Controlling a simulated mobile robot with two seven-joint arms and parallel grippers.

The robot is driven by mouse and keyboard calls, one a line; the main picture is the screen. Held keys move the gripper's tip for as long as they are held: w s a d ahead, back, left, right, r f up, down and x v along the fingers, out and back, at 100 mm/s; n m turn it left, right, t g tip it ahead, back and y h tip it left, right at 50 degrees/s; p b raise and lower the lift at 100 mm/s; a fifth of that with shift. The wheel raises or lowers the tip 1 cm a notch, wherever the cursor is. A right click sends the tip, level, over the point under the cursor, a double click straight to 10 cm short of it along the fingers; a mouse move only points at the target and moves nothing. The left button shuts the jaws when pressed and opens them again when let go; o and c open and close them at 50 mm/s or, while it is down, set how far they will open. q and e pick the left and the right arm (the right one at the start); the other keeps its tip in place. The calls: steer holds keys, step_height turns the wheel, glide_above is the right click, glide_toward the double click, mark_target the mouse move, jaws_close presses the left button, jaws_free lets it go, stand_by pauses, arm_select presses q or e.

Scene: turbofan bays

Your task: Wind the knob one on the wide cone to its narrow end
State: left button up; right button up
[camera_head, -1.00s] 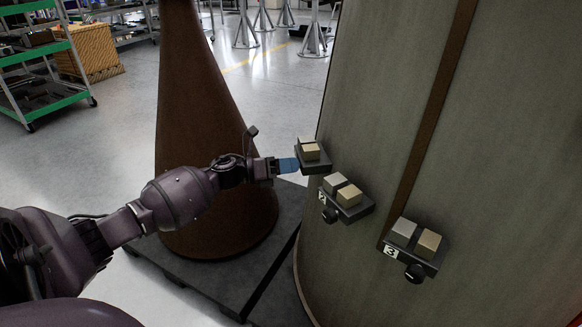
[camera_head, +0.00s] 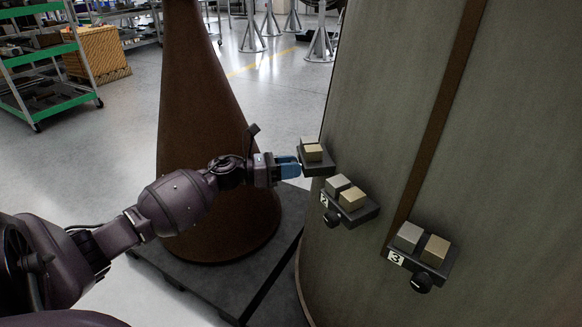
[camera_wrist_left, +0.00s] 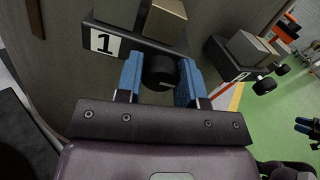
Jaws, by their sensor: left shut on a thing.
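The wide cone (camera_head: 365,265) is the large grey-green body at the right, with several shelf units on its side. Knob one (camera_wrist_left: 160,70) is a black round knob under the shelf marked 1 (camera_wrist_left: 105,43) in the left wrist view. My left gripper (camera_wrist_left: 160,82) has its blue fingers on either side of knob one and is shut on it. In the head view my left gripper (camera_head: 289,167) is at the left edge of shelf unit one (camera_head: 316,166), and it hides the knob.
Shelf unit two (camera_head: 350,210) and shelf unit three (camera_head: 422,268), each with a black knob and two blocks, sit lower on the wide cone. A narrow brown cone (camera_head: 195,110) stands behind my left arm on a dark pallet (camera_head: 205,290).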

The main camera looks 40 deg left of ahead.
steer(key=shift+s, duration=0.1)
arm_select(q)
steer(key=o, duration=0.9)
arm_select(e)
steer(key=shift+s+f, duration=0.1)
steer(key=shift+s, duration=0.15)
arm_select(q)
steer(key=shift+p+v, duration=0.65)
steer(key=shift+v, duration=4.8)
arm_select(e)
steer(key=shift+s+d+m, duration=0.2)
steer(key=shift+m, duration=0.1)
steer(key=shift+w, duration=0.15)
